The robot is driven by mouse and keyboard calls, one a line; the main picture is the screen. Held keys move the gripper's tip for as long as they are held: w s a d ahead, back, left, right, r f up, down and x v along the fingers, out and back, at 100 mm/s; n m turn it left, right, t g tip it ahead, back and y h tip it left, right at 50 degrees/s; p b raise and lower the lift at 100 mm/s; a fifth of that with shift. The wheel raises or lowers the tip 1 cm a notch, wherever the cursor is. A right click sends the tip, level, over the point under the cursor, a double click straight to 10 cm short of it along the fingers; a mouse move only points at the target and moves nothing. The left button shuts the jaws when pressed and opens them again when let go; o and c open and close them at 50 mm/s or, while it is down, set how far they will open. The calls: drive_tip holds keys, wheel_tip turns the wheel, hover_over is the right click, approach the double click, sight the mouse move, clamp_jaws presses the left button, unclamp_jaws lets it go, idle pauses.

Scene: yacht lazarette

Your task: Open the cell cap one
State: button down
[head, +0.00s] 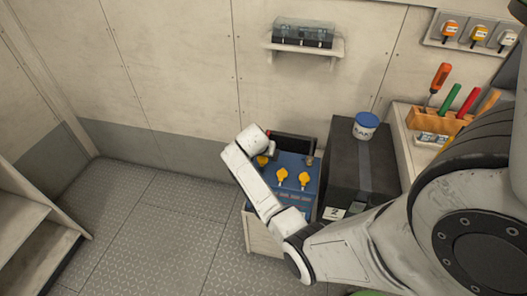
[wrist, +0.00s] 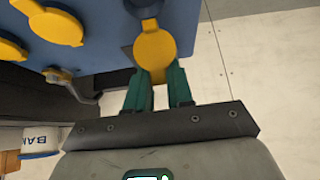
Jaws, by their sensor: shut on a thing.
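The blue battery (head: 293,185) stands beside the wall with yellow cell caps on top; two stand clear in the head view, at the middle (head: 282,175) and right (head: 305,181). A third, leftmost cap (head: 262,160) is partly hidden by my arm. In the wrist view, my gripper (wrist: 158,88) has its green fingers shut on the tab of a yellow cap (wrist: 155,48). A dark round shape (wrist: 143,5) shows beside this cap on the blue top, cut by the frame edge; I cannot tell how far the cap is swung. Two other caps show at left.
A black box (head: 362,165) stands right of the battery with a white, blue-lidded tub (head: 365,126) on it. A tool rack (head: 440,120) is further right. A wall shelf (head: 305,45) holds a dark case. The floor at left is clear.

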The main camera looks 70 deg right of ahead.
drive_tip(key=shift+s+a+f, duration=0.15)
drive_tip(key=shift+a+f, duration=0.1)
drive_tip(key=shift+f, duration=0.15)
drive_tip(key=c, duration=1.2)
unclamp_jaws()
drive_tip(key=shift+o, duration=0.6)
drive_tip(key=shift+d+r, duration=0.1)
drive_tip(key=shift+r, duration=0.1)
drive_tip(key=shift+r, duration=0.1)
drive_tip(key=v, duration=1)
drive_tip(key=shift+a+r, duration=0.2)
drive_tip(key=shift+a, duration=0.05)
